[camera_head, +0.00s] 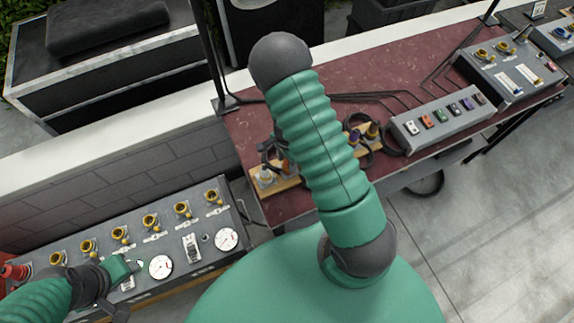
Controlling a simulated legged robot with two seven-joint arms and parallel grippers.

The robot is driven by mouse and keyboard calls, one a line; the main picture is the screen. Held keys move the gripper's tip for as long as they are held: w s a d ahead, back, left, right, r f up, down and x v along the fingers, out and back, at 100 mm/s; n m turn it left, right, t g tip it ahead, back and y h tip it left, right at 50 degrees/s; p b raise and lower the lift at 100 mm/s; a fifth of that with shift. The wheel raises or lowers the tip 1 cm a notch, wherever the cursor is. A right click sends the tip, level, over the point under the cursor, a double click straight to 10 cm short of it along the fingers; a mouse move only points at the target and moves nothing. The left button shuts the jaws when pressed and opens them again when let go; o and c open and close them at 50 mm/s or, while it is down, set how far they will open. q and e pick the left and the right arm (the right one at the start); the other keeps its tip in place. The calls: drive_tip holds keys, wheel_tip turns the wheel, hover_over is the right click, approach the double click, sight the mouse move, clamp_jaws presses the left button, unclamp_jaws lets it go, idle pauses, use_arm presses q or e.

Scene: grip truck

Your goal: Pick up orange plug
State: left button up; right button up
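A wooden rack (292,184) on the dark red table holds several plugs with black cables. An orange plug (286,166) stands near the rack's left end, partly hidden by my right arm, beside a white plug (265,174). A purple plug (354,138) and a brownish-orange plug (373,130) show right of the arm. My green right arm crosses the middle of the view; its gripper fingers cannot be made out. My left gripper (124,288) is low on the left, over the grey panel and far from the plugs; its finger opening is unclear.
The grey panel (212,262) with yellow connectors and dials stands at lower left. A socket box (440,118) with coloured switches and a larger control box (505,70) stand on the red table (350,83). Black cables run across the table. Grey floor lies at right.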

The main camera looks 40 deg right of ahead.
drive_tip(key=c, duration=0.5)
drive_tip(key=shift+s+d, duration=0.1)
drive_tip(key=shift+d, duration=0.35)
clamp_jaws()
drive_tip(key=shift+a, duration=0.15)
